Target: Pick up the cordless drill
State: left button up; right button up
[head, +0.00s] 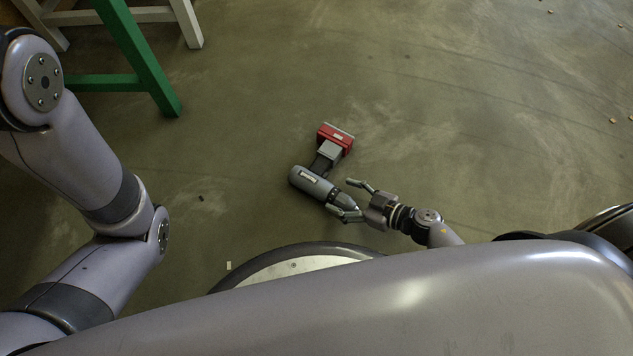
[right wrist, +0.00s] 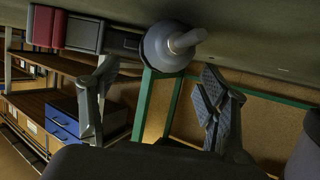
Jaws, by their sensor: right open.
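The cordless drill (head: 312,181) lies on its side on the floor in the middle of the head view. It has a grey body, a dark handle and a red battery (head: 335,138) at the far end. Its nose points to the lower right, toward my right gripper (head: 340,195). That gripper is open and empty, with its fingers on either side of the nose in the head view. In the right wrist view, the drill's round nose (right wrist: 172,46) shows above the gap between the fingers (right wrist: 160,100), on the floor side. My left gripper is out of view.
A green trestle leg (head: 139,58) and pale wooden legs (head: 187,20) stand at the upper left. Shelving (right wrist: 45,105) with blue drawers (right wrist: 62,118) shows in the right wrist view. The floor right of the drill is mostly clear, with small scraps at the far right.

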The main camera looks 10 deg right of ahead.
aim_at(337, 194)
jog(key=b+x, duration=0.2)
jog(key=x, duration=0.2)
jog(key=shift+f+b, duration=0.15)
jog(key=shift+b, duration=0.15)
grip_shut()
dwell(0.6)
jog(key=shift+w+r, duration=0.15)
jog(key=shift+r, duration=0.1)
